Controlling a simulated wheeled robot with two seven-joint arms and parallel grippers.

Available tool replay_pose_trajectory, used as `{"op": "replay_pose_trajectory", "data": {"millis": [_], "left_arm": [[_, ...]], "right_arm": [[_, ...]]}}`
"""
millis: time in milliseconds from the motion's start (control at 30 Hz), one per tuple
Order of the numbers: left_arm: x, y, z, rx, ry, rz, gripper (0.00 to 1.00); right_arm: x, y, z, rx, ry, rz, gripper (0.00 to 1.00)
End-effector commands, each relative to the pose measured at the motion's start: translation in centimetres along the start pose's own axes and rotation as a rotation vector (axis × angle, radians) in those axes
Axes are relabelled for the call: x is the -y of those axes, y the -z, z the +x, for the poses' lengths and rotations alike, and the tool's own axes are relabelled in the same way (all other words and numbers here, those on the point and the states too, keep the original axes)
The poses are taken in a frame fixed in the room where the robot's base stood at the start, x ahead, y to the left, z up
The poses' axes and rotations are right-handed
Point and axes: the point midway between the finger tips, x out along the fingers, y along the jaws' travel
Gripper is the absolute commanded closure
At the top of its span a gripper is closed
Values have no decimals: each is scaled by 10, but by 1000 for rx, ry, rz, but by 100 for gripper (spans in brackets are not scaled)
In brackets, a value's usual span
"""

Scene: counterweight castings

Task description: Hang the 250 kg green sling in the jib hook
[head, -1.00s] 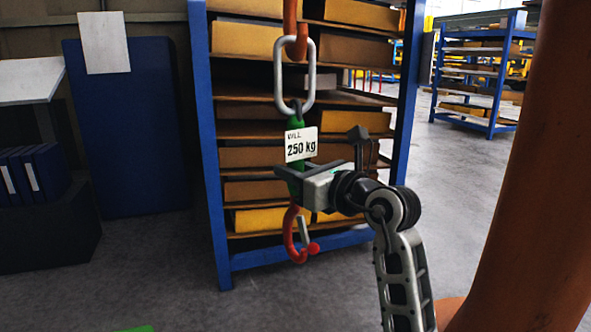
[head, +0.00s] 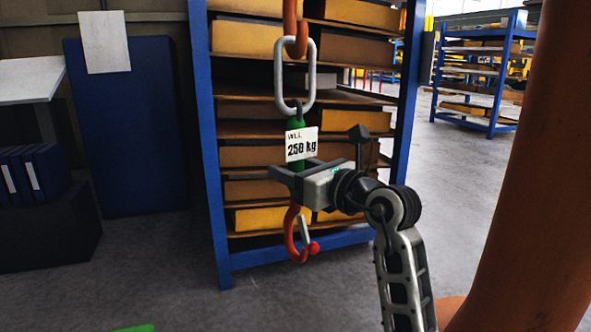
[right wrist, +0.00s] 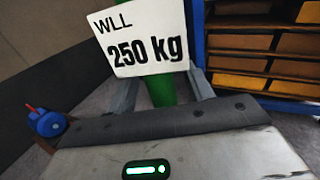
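The orange jib hook (head: 297,46) hangs at the top of the head view. The green sling's long steel link (head: 281,75) hangs in it, with the hook's bend through the link's upper end. Below are the green webbing (head: 297,126), a white tag (head: 301,144) reading WLL 250 kg, and a red lower hook (head: 292,240). My right gripper (head: 292,172) is around the webbing just under the tag. In the right wrist view its fingers stand apart on either side of the green webbing (right wrist: 160,90), with gaps showing. My left gripper is not in view.
A blue-framed rack (head: 213,150) with yellow and brown boxes stands behind the sling. A blue panel (head: 125,130) and blue binders (head: 35,172) are at left. Another rack (head: 480,70) stands far right. The floor (head: 420,190) between is clear. A green thing (head: 135,328) shows at the bottom edge.

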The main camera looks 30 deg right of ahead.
Motion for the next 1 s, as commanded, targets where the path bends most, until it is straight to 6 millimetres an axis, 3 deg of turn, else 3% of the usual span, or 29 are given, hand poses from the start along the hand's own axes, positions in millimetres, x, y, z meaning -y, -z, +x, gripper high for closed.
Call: {"op": "replay_pose_trajectory", "data": {"millis": [267, 467, 700, 767, 1000], "left_arm": [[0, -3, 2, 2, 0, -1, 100], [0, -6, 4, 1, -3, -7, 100], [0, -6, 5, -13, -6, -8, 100], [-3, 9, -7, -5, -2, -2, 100], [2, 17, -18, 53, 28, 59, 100]], "right_arm": [[0, 5, -8, -10, 0, 2, 48], [1, 5, -46, -8, 2, -2, 48], [0, 4, -106, -6, 2, -4, 48], [-2, -6, -109, -13, -10, 6, 48], [-3, -7, -121, -11, -20, 6, 48]]}}
